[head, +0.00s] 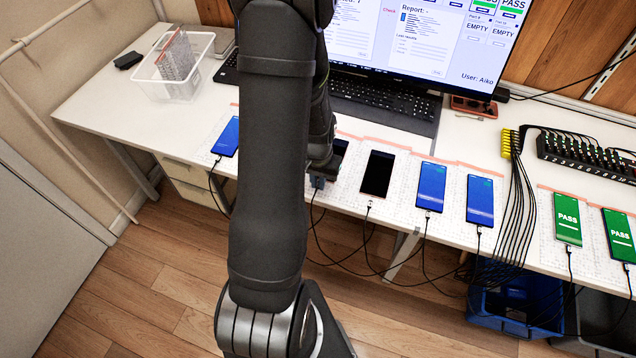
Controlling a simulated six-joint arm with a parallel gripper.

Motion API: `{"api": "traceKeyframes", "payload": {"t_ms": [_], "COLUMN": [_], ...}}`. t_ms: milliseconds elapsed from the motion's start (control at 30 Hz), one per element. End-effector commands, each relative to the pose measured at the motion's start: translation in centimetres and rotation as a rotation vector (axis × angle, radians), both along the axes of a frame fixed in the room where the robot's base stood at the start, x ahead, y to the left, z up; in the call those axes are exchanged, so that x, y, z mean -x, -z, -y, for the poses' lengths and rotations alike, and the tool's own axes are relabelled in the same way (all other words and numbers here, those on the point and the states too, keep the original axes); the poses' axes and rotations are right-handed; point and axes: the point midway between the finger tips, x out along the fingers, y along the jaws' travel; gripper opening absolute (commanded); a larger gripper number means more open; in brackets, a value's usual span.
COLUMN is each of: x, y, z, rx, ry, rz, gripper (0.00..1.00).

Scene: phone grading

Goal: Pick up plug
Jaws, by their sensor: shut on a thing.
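My gripper (319,177) is at the table's front edge, partly hidden behind my arm. It is shut on a plug (318,184) at the near end of a dark phone (339,150). A cable hangs down from this plug. Whether the plug is still seated in the phone cannot be told. Other phones have plugs at their near ends: a black-screen phone (378,173), blue-screen phones (431,187) and green PASS phones (567,219).
The phones lie in a row on the white table (95,100). Behind are a keyboard (385,103), a monitor (440,40) and a cable hub (590,155). A clear bin (172,85) stands at left. Cables hang over the front edge above a blue crate (515,300).

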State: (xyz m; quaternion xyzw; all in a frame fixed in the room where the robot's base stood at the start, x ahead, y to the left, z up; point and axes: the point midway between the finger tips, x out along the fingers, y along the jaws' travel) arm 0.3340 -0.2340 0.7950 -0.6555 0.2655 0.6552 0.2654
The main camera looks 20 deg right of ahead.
Motion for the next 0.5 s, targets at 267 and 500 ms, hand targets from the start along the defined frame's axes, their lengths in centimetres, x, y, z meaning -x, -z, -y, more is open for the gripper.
{"api": "traceKeyframes", "payload": {"t_ms": [267,500], "x": [1.0,6.0], "y": [-4.1,-7.3], "z": [0.5,2.8], "rx": [0.002,0.003], "ry": [0.005,0.007], "rz": [0.002,0.003], "gripper": [0.00,0.00]}}
